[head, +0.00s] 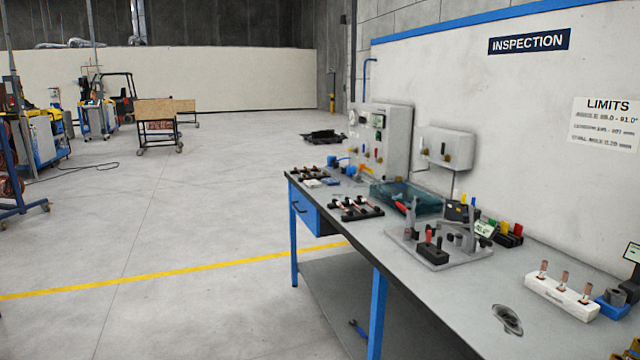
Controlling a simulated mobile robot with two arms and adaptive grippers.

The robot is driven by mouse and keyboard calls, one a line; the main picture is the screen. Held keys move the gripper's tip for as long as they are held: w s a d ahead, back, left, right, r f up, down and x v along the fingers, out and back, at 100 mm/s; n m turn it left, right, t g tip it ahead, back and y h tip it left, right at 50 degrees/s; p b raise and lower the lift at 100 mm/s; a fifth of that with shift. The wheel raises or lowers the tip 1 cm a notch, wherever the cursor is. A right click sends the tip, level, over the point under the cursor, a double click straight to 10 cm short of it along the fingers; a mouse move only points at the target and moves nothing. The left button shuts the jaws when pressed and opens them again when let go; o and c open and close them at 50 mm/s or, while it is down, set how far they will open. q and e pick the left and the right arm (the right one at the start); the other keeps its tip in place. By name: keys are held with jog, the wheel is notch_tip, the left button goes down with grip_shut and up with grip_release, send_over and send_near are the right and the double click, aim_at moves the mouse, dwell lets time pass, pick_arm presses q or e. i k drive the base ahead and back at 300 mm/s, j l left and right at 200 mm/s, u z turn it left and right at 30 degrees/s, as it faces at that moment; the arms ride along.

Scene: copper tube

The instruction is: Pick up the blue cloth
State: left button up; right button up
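A small flat blue patch (330,181) lies on the grey top of the workbench (455,290), near its far left end. It may be the blue cloth, but it is too small to tell for sure. A small whitish item (313,183) lies just left of it. Neither of my grippers shows in the head view.
A rack of dark parts (356,208) and a teal see-through bin (425,203) stand on the bench. A grey fixture plate (468,257) and a white block with copper pieces (560,297) are nearer. The floor left of the bench is clear, crossed by a yellow line (180,271).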

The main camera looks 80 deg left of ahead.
aim_at(330, 181)
jog(key=u, duration=2.75)
jog(key=i+u, duration=0.3)
jog(key=i, duration=1.4)
jog(key=j, duration=0.05)
